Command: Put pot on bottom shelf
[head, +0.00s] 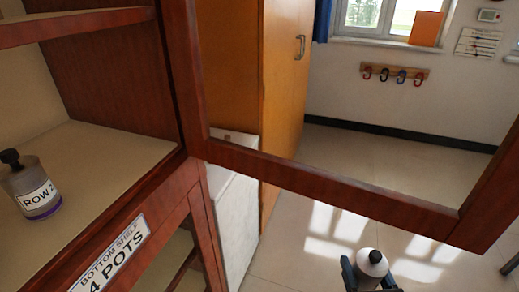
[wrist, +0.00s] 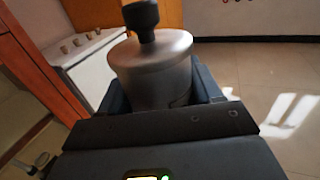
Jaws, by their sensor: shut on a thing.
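The pot (head: 372,263) is a grey cylinder with a black knob, seen from above at the lower right of the head view. My gripper (head: 370,275) is shut around it and holds it over the tiled floor, to the right of the cabinet. In the wrist view the pot (wrist: 153,75) stands upright between my gripper's fingers (wrist: 160,95); its lower part is hidden. The bottom shelf (head: 165,270) shows only partly at the lower left of the head view, under a label (head: 108,255) reading "BOTTOM SHELF" and "4 POTS".
A similar pot labelled "ROW 2" (head: 32,188) stands on the shelf above. An open wooden door frame (head: 330,178) reaches across the view to the right of the cabinet. A white box-like unit (head: 235,200) and a tall orange cupboard (head: 285,80) stand behind it.

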